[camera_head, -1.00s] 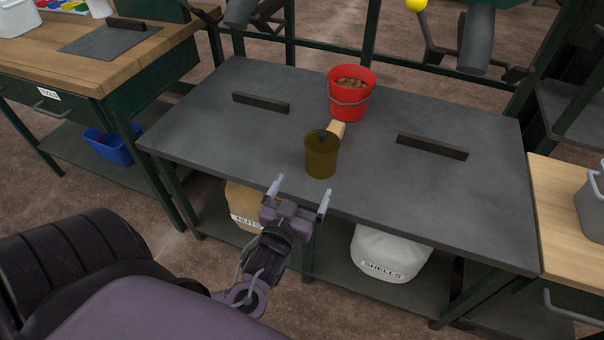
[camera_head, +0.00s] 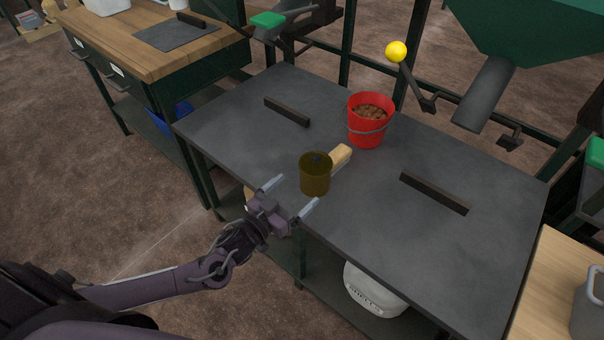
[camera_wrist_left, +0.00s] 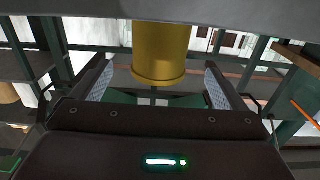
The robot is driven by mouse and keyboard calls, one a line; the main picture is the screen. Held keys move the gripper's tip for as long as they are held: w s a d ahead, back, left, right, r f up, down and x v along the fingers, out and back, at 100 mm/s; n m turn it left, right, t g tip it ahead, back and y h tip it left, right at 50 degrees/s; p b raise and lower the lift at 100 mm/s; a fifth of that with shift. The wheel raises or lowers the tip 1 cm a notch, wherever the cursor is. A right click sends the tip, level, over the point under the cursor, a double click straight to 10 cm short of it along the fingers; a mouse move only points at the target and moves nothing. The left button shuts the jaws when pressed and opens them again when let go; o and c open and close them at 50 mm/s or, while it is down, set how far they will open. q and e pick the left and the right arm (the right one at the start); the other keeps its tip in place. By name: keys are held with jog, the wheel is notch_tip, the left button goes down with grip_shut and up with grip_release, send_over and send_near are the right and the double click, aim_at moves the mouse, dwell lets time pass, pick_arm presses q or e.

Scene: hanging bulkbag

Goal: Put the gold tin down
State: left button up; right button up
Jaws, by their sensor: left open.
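The gold tin (camera_head: 315,176) stands upright on the dark grey table (camera_head: 245,135), near its front edge. Something small and dark shows inside its mouth. My left gripper (camera_head: 291,195) is open and empty at the table's front edge, just short of the tin, with its fingers pointing toward it. In the left wrist view the tin (camera_wrist_left: 160,55) shows ahead, between the two spread fingers (camera_wrist_left: 158,82) and apart from them. My right gripper is not in view.
A wooden scoop-like handle (camera_head: 341,156) lies right behind the tin. A red bucket (camera_head: 368,125) with brown contents stands farther back. Dark bars (camera_head: 434,193) lie on the table at both sides. A white container (camera_head: 372,288) sits on the shelf below.

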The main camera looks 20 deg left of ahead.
aim_at(306, 181)
pick_arm(q)
jog(key=shift+w+a, duration=0.1)
jog(key=shift+w, duration=0.45)
jog(key=x, duration=0.5)
jog(key=shift+w+d+f+b, duration=0.15)
jog(key=shift+d+f+b, duration=0.05)
jog(key=shift+d+b, duration=0.15)
jog(key=shift+w+d, duration=0.1)
jog(key=shift+w, duration=0.45)
jog(key=c, duration=1.3)
jog(key=shift+r, duration=0.1)
jog(key=shift+c, duration=1.2)
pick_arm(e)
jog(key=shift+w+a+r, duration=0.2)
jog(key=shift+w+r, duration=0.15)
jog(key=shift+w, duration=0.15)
pick_arm(q)
jog(key=shift+r, duration=0.1)
